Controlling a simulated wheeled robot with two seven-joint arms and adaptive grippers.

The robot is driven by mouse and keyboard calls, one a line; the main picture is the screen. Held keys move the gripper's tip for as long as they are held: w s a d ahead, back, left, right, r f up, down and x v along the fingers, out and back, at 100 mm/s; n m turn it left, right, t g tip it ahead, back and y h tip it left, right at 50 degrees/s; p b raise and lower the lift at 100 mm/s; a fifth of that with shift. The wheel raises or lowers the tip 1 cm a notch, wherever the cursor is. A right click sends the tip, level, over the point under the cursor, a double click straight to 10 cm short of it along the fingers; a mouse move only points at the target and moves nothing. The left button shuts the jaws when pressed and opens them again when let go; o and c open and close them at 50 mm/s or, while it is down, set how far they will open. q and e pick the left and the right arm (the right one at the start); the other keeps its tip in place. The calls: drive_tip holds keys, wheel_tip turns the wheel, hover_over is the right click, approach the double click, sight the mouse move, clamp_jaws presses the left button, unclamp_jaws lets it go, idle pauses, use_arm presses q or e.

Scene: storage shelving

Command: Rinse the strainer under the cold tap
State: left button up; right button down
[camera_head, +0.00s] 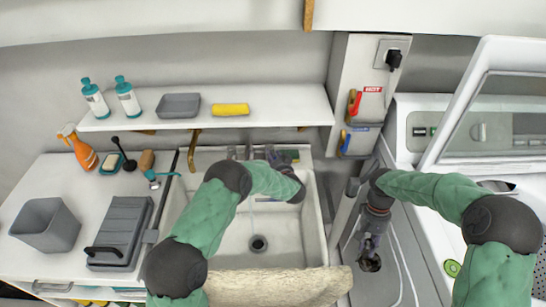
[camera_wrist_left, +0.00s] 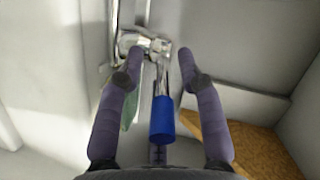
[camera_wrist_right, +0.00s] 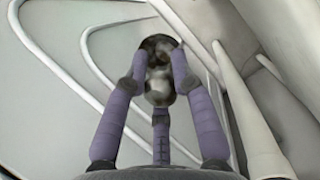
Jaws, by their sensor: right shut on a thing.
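The tap (camera_head: 232,152) stands at the back of the white sink (camera_head: 275,240). In the left wrist view a blue tap handle (camera_wrist_left: 162,118) lies between the spread fingers of my left gripper (camera_wrist_left: 163,52), with gaps beside it. My left gripper (camera_head: 273,155) is at the sink's back right.
A shelf (camera_head: 290,100) with bottles, a grey tray and a yellow sponge (camera_head: 230,109) overhangs the back. A grey bin (camera_head: 46,226) and a lidded grey box (camera_head: 120,232) stand left. A raised white lid (camera_head: 480,110) is at the right. A beige towel (camera_head: 270,285) covers the sink's front.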

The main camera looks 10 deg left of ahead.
use_arm(q)
drive_tip(key=shift+d+r, duration=0.1)
drive_tip(key=v, duration=1.2)
